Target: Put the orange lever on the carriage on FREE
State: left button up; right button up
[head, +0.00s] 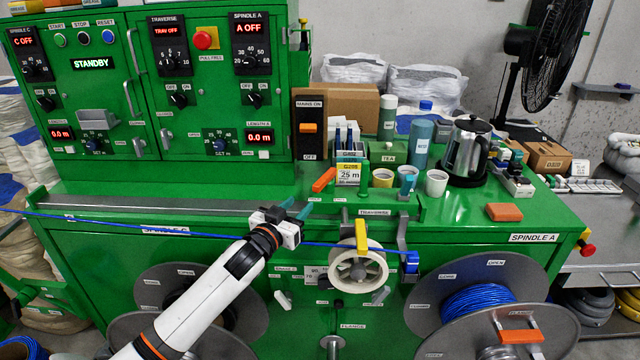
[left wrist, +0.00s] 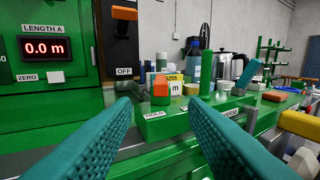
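The orange lever (head: 323,180) sits at the left end of the green carriage on the traverse rail, tilted up to the right in the head view. In the left wrist view the orange lever (left wrist: 160,89) stands above a label reading HOLD, straight ahead between my fingers. I cannot make out a FREE label. My left gripper (head: 297,208) is open and empty, its teal fingers pointing toward the lever from the front left, apart from it. In the left wrist view the left gripper (left wrist: 158,112) has its fingers wide apart. My right gripper is not in view.
A yellow card (head: 348,174) stands behind the carriage. A teal handle (head: 407,181) rises on its right. A yellow lever (head: 361,238) sits by the white wheel (head: 358,270). The blue cable (head: 130,222) runs past my left wrist. Cups and a kettle (head: 467,152) stand behind.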

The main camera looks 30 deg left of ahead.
aim_at(315, 189)
pick_arm(q)
jog(key=w, duration=0.4)
jog(key=w+p, duration=0.1)
jog(key=w, duration=0.2)
jog(key=w+a, duration=0.1)
jog(key=w, duration=0.3)
jog(key=shift+w+p, duration=0.35)
grip_shut()
